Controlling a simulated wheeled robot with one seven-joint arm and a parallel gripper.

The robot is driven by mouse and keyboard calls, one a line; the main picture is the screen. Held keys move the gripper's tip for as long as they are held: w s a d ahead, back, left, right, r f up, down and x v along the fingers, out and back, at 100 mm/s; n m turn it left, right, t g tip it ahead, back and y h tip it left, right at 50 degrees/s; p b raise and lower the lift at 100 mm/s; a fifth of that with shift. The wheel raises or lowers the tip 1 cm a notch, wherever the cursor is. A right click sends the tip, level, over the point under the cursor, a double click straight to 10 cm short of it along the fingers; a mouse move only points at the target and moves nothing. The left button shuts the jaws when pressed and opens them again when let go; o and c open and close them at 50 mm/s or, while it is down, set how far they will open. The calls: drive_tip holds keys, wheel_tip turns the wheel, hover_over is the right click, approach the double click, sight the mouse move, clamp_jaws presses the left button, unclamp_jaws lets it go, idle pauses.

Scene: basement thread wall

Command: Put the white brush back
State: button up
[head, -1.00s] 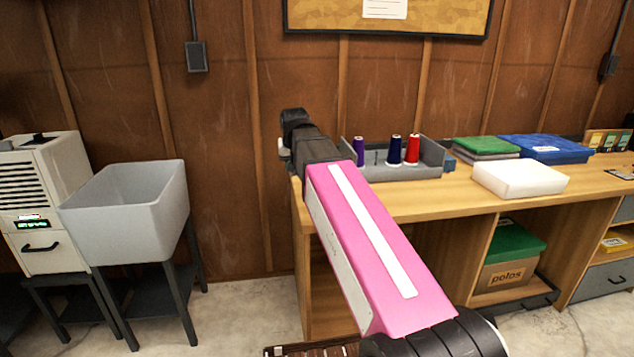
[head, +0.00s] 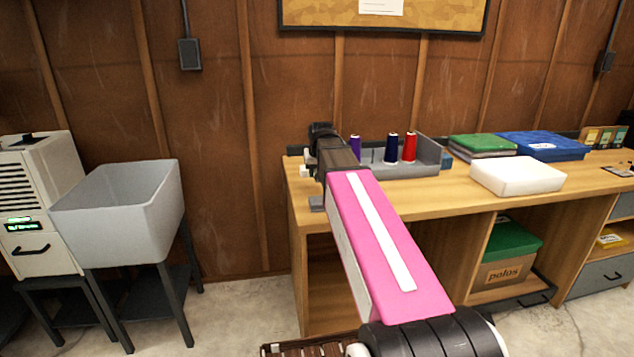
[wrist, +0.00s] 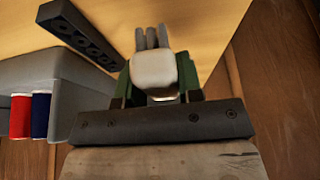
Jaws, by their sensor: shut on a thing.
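The white brush (wrist: 154,72) shows in the wrist view as a pale rounded block with grey prongs at its far end. My gripper (wrist: 155,88) is shut on it, with a green finger at each side. The brush is in front of the wooden bench top. A dark bar with several holes (wrist: 80,34) shows at upper left in the wrist view, apart from the brush. In the head view my gripper (head: 321,140) is over the left end of the bench, mostly hidden behind my pink arm link. I cannot tell the brush clearly there.
The wooden bench (head: 430,204) carries a grey tray (head: 430,157) with purple, blue and red thread spools close right of my gripper. A white block (head: 517,176) and a blue box (head: 543,146) stand farther right. A grey tub (head: 120,215) stands left, across a gap.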

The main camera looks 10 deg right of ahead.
sight(317, 181)
drive_tip(key=shift+f, duration=1.95)
drive_tip(key=shift+f, duration=0.15)
drive_tip(key=o, duration=0.9)
drive_tip(key=v, duration=1.2)
